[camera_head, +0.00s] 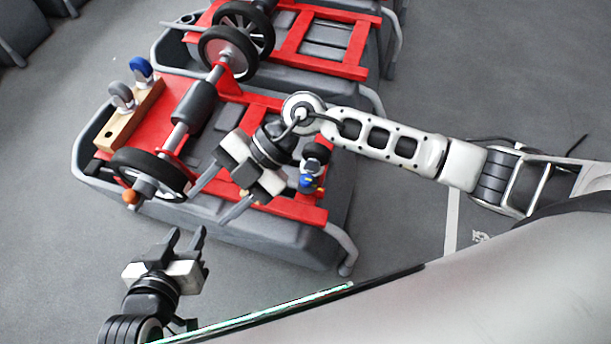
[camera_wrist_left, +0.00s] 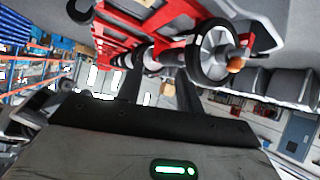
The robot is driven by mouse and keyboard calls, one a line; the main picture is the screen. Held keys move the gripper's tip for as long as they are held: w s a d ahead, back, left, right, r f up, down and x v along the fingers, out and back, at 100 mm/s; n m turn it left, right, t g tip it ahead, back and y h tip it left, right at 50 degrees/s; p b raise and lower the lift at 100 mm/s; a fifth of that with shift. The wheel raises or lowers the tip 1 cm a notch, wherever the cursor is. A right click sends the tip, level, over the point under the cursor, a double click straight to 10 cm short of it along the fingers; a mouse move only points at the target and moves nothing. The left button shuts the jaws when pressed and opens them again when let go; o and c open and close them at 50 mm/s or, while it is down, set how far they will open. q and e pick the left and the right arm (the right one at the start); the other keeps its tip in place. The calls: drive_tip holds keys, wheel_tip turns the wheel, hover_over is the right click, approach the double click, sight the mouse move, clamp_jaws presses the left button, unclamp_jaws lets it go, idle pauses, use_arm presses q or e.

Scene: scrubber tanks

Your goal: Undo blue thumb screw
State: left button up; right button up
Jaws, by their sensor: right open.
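A blue thumb screw (camera_head: 141,70) stands upright in a wooden block (camera_head: 132,120) on the red frame at the upper left of the head view. A grey thumb screw (camera_head: 121,96) stands beside it in the same block. My right gripper (camera_head: 213,206) is open and empty over the front part of the red frame, well apart from the block. My left gripper (camera_head: 186,234) is open and empty in front of the tank, low in the head view. Its fingers also show apart in the left wrist view (camera_wrist_left: 160,95).
The red frame (camera_head: 310,212) lies on a grey tank (camera_head: 290,240). An axle with black wheels (camera_head: 150,175) and an orange end knob (camera_head: 130,196) lies near the block. A small blue and yellow part (camera_head: 309,181) is right of my right gripper. A second tank stands behind.

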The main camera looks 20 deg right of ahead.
drive_tip(key=w+d+f+t+h, duration=0.1)
drive_tip(key=w+d+f+h, duration=0.2)
drive_tip(key=d+h, duration=0.15)
drive_tip(key=w+d+f+t+h, duration=0.1)
drive_tip(key=w+d+f+h, duration=0.25)
drive_tip(key=d, duration=0.25)
drive_tip(key=m+t+h, duration=0.1)
drive_tip(key=m+h, duration=0.1)
drive_tip(key=h, duration=0.2)
hover_over(306, 179)
wheel_tip(306, 179, down, 15)
drive_tip(key=b, duration=0.3)
drive_tip(key=c, duration=1)
